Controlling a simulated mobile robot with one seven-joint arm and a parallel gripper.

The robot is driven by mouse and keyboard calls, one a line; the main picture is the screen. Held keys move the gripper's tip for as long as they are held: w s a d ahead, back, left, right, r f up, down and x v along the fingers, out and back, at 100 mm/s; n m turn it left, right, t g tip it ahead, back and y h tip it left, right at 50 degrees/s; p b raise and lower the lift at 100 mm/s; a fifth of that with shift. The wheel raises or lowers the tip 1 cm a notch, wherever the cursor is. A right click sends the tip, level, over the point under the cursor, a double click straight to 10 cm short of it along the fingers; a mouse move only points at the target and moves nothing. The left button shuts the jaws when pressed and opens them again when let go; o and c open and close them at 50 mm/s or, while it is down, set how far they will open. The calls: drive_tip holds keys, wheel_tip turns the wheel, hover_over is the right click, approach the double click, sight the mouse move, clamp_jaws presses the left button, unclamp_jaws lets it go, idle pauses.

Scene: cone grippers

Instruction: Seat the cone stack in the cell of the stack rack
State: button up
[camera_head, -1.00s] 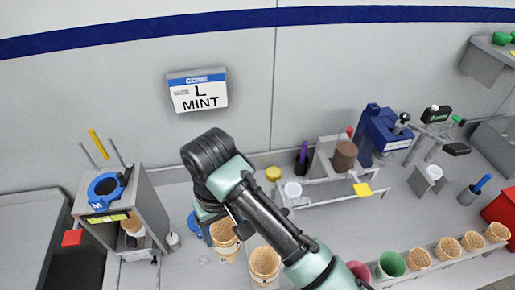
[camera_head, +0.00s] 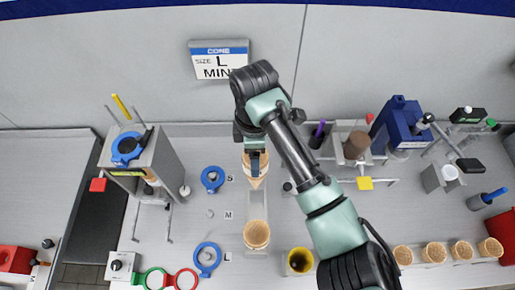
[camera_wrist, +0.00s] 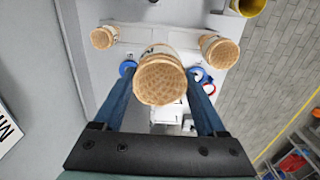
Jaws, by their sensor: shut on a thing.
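My gripper (camera_head: 255,162) is shut on a tan waffle cone stack (camera_head: 254,178), held tip down in the head view. In the wrist view the held stack (camera_wrist: 160,80) shows its round waffle end between the two blue fingers. The pale stack rack (camera_head: 257,212) runs beneath and toward the front. One cone stack (camera_head: 256,235) stands at its near end. In the wrist view, stacks stand at the left (camera_wrist: 103,38) and right (camera_wrist: 220,50) of the rack. The held stack and fingers hide the rack between them, so I cannot tell whether it is over or in a cell.
A grey dispenser with a blue ring (camera_head: 126,148) stands at left. Blue rings (camera_head: 213,179) lie left of the rack. A yellow cup (camera_head: 299,261) is at the front right of the rack. Several cones (camera_head: 434,252) line the right front. A blue machine (camera_head: 400,122) stands at back right.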

drive_tip(key=shift+f+b, duration=6.35)
drive_tip(key=shift+f, duration=1.45)
drive_tip(key=o, duration=0.9)
wheel_tip(320, 180, up, 13)
drive_tip(key=shift+b, duration=0.6)
